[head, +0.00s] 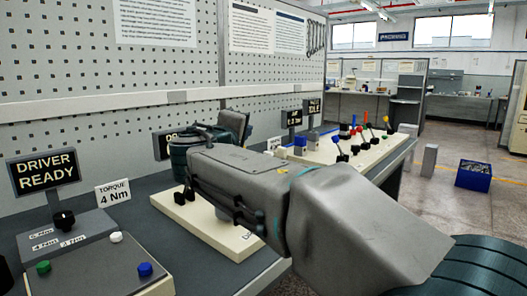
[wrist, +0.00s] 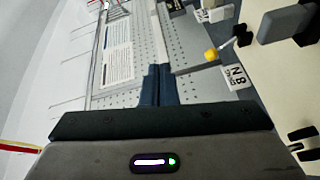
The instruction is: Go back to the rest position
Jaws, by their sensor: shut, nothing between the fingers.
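My gripper (wrist: 157,72) shows in the wrist view as two dark blue fingers close together, with nothing held between them. The fingertips cannot be made out clearly in the head view. My arm hides part of the panel and of the bench behind it.
A grey control box with green, white and blue buttons (head: 97,267) stands at the front left, beside the DRIVER READY sign (head: 43,171) and the torque card (head: 113,193). Farther back, a cream panel carries several colored levers (head: 366,136). A blue crate (head: 473,176) stands on the open floor.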

